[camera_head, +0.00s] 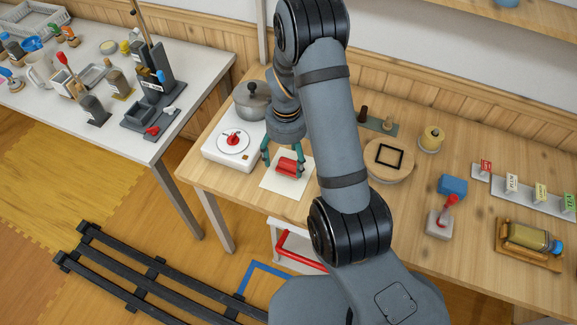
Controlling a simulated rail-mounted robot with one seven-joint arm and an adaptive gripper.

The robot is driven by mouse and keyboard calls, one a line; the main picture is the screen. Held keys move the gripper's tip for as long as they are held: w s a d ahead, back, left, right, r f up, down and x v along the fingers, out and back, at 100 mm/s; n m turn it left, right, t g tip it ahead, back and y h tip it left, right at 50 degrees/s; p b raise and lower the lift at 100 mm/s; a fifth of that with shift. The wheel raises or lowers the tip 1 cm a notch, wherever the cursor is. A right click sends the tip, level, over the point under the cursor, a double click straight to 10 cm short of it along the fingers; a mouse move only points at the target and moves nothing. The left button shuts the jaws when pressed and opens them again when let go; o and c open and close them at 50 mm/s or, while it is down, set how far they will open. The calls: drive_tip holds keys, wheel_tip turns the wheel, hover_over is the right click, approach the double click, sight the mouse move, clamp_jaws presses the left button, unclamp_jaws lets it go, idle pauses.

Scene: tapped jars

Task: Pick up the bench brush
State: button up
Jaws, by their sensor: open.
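A small red object (289,167), which I take to be the bench brush, is at a white sheet (284,187) near the table's left end. Its bristles cannot be made out. My gripper (283,164) points down over the sheet with its teal fingers spread. One finger is to the left of the red object and the other at its right end. Whether either finger touches it cannot be told.
A white unit with a red-knobbed dial (233,141) and a grey pot (252,101) stand left of my gripper. A round wooden board (388,160), a blue block (452,185) and a jar in a wooden cradle (529,239) are to the right. My arm hides part of the table.

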sight(288, 164)
drive_tip(key=shift+w+d+f+p, duration=0.1)
drive_tip(key=shift+f+p, duration=0.4)
drive_tip(key=shift+f, duration=0.8)
drive_tip(key=shift+w+d+f+p, duration=0.1)
drive_tip(key=shift+f+p, duration=0.35)
drive_tip(key=shift+f, duration=0.8)
drive_tip(key=shift+c, duration=1.2)
drive_tip(key=c, duration=1)
